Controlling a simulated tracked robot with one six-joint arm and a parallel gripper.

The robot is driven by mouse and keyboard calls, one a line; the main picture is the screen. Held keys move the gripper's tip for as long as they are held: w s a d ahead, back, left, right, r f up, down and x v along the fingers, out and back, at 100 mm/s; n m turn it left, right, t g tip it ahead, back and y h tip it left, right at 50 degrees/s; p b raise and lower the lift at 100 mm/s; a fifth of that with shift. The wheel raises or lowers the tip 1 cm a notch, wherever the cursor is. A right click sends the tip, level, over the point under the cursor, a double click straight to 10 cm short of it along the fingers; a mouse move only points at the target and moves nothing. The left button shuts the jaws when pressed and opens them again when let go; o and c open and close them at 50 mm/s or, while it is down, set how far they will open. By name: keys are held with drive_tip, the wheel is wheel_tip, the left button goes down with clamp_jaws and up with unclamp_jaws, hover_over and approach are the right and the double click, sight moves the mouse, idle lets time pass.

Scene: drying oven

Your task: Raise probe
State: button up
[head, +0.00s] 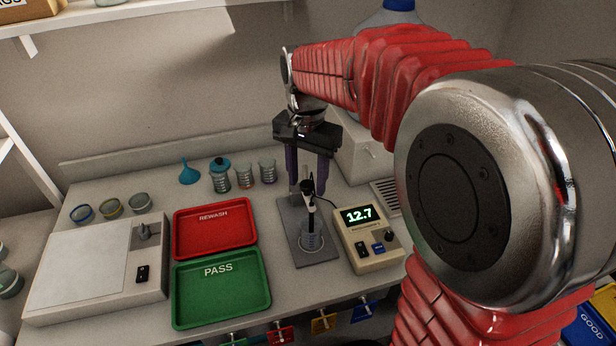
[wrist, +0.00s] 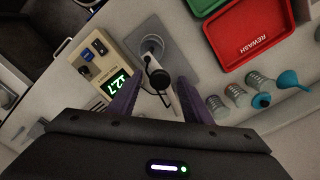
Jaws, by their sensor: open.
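The black probe (head: 311,222) stands on the grey stand base (head: 291,215), its lower end inside a small clear beaker (head: 312,243). A cable runs from it to the meter (head: 368,238), which reads 12.7. My gripper (head: 308,188) points down with its two purple fingers apart, around or just behind the probe's top. In the wrist view, the open fingers (wrist: 157,82) lie on either side of the probe's dark top (wrist: 158,79) and a pale post. The beaker (wrist: 151,46) shows beyond it. I cannot tell whether a finger touches the probe.
A red REWASH tray (head: 214,230) and a green PASS tray (head: 221,290) lie to the left. Behind them are a blue funnel (head: 189,172) and several small vessels. A balance-like box (head: 95,270) stands at far left. A white cabinet (head: 358,155) is close behind my gripper.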

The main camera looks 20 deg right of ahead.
drive_tip(key=shift+c, duration=0.7)
clamp_jaws()
drive_tip(key=shift+d, duration=0.1)
